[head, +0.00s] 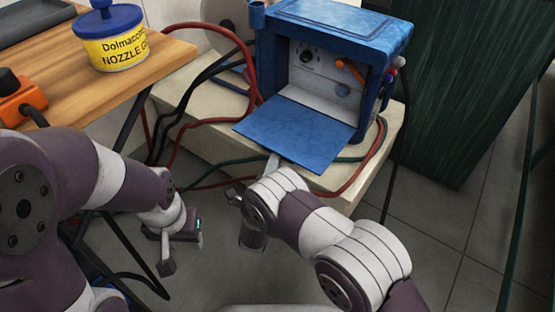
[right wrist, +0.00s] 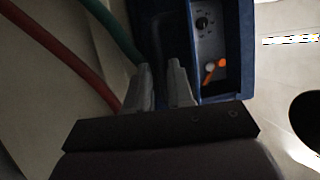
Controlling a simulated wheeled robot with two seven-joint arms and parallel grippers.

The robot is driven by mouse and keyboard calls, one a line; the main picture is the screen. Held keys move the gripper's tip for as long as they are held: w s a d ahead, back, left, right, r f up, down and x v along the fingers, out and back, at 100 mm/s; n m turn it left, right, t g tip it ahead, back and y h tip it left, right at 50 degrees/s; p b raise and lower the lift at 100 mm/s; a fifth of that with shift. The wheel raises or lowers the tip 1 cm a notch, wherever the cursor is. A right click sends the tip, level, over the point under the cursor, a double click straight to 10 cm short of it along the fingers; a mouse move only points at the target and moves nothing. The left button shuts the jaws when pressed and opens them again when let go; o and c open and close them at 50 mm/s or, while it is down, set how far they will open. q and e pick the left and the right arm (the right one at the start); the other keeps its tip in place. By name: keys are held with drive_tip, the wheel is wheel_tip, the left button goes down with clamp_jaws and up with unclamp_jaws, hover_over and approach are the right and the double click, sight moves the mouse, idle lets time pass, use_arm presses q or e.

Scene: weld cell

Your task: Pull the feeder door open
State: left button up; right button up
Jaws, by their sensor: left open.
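The blue feeder (head: 330,20) stands on a pale bench in the head view. Its door (head: 296,132) is folded down and outward, and the inside with a dial and an orange lever shows; they also show in the right wrist view (right wrist: 210,50). My left gripper (head: 183,245) is open and empty, low and left of the feeder.
Red, black and green hoses (head: 205,122) run over the pale bench (head: 368,180). A wooden table (head: 150,65) at left holds a yellow nozzle tub (head: 112,50) and an orange tool (head: 20,100). A dark green curtain (head: 470,90) hangs at right. Floor is clear at lower right.

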sight(277, 145)
drive_tip(key=b+x, duration=0.1)
drive_tip(key=x, duration=0.2)
drive_tip(key=shift+w+r, duration=0.1)
drive_tip(key=shift+w, duration=0.25)
use_arm(q)
wheel_tip(277, 145, down, 2)
use_arm(e)
clamp_jaws()
wheel_tip(277, 145, up, 6)
drive_tip(key=m+g+p, duration=0.1)
drive_tip(key=g+p, duration=0.1)
drive_tip(key=p, duration=0.6)
drive_tip(key=shift+d, duration=0.1)
use_arm(q)
wheel_tip(277, 145, up, 8)
drive_tip(key=shift+r, duration=0.1)
